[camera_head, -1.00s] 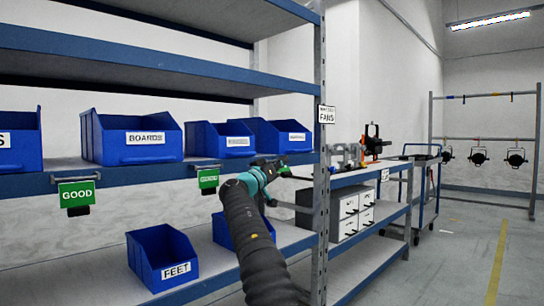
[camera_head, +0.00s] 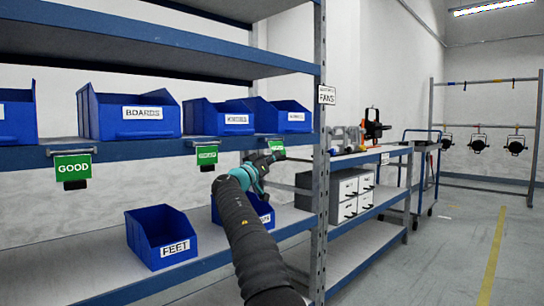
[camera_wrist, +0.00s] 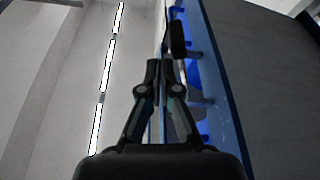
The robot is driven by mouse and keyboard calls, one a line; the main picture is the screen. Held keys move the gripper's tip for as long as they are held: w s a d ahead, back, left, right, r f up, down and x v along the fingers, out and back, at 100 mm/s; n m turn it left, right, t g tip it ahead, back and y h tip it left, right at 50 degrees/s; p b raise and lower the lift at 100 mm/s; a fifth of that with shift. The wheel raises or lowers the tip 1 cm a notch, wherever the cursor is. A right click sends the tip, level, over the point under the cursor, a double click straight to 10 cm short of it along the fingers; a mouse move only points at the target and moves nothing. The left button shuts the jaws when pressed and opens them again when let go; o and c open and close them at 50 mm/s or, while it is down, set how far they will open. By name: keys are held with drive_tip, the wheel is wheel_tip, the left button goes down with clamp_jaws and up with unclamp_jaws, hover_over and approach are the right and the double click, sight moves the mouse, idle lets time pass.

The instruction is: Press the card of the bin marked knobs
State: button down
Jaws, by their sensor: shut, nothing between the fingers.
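Blue bins stand on the upper shelf in the head view. One reads BOARDS (camera_head: 140,128). To its right, a middle bin (camera_head: 205,118) and a right bin (camera_head: 268,115) have labels too small to read surely. Below the shelf edge hang green cards: a GOOD card (camera_head: 72,168), a middle card (camera_head: 207,155) and a right card (camera_head: 277,146), partly behind my gripper. My gripper (camera_head: 272,158) is just below the right card; I cannot tell whether they touch. The wrist view shows its fingers (camera_wrist: 160,70) shut and empty, with a dark block (camera_wrist: 177,40) beyond the tips.
A FEET bin (camera_head: 160,238) and a bin (camera_head: 263,212) partly hidden by my arm sit on the lower shelf. A shelf post (camera_head: 320,190) stands right of my gripper. White drawers (camera_head: 345,195) and a cart (camera_head: 422,175) are farther right. The floor at right is clear.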

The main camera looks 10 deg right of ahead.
drive_tip(key=v, duration=1.2)
drive_tip(key=shift+r, duration=0.1)
idle(0.4)
